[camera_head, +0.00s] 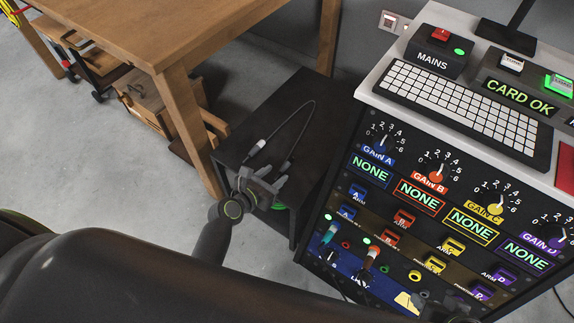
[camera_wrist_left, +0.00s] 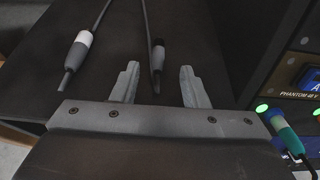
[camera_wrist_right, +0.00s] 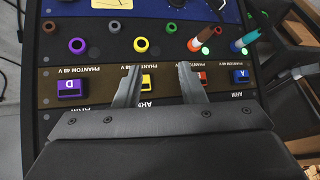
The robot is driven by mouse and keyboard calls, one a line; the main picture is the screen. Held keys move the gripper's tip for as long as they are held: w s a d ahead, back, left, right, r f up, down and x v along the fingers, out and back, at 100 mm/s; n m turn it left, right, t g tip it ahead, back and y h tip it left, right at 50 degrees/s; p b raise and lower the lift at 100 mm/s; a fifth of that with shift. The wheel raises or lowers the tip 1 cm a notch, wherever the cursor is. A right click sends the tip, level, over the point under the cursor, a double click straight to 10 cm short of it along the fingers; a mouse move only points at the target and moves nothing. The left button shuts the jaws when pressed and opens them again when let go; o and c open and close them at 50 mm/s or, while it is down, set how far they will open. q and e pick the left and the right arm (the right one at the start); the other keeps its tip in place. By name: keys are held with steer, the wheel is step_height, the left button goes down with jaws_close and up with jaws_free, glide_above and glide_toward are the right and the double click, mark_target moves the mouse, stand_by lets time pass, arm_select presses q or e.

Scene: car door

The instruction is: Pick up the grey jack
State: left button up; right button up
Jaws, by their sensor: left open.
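A cable lies on top of a black box (camera_head: 285,105), with a plug at each end. One plug is a grey jack with a white band (camera_head: 262,143); it also shows in the left wrist view (camera_wrist_left: 77,50), left of the fingers and apart from them. The other plug is dark (camera_wrist_left: 157,55) and lies in line with the gap between the fingertips. My left gripper (camera_head: 267,184) is open at the box's near edge, holding nothing visible. My right gripper (camera_wrist_right: 160,80) is open and empty in front of the control panel.
The control panel (camera_wrist_right: 105,100) has knobs, coloured buttons and sockets. A teal plug (camera_wrist_right: 245,40) and a red plug (camera_wrist_right: 202,37) sit in its sockets. A keyboard (camera_head: 460,107) lies on the console top. A wooden table (camera_head: 180,25) stands at the back left.

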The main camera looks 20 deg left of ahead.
mark_target(283, 168)
arm_select(q)
steer(key=b+x, duration=0.1)
steer(key=x, duration=0.3)
steer(key=shift+a+f, duration=0.15)
steer(key=shift+w, duration=0.1)
arm_select(e)
steer(key=w+d+r+t+h, duration=0.1)
steer(key=w+d+r+t, duration=0.1)
steer(key=w+r+t, duration=0.5)
steer(key=w, duration=0.2)
steer(key=shift+w+d+r+h, duration=0.35)
steer(key=shift+r+h, duration=0.05)
arm_select(q)
steer(key=shift+c, duration=0.2)
jaws_close()
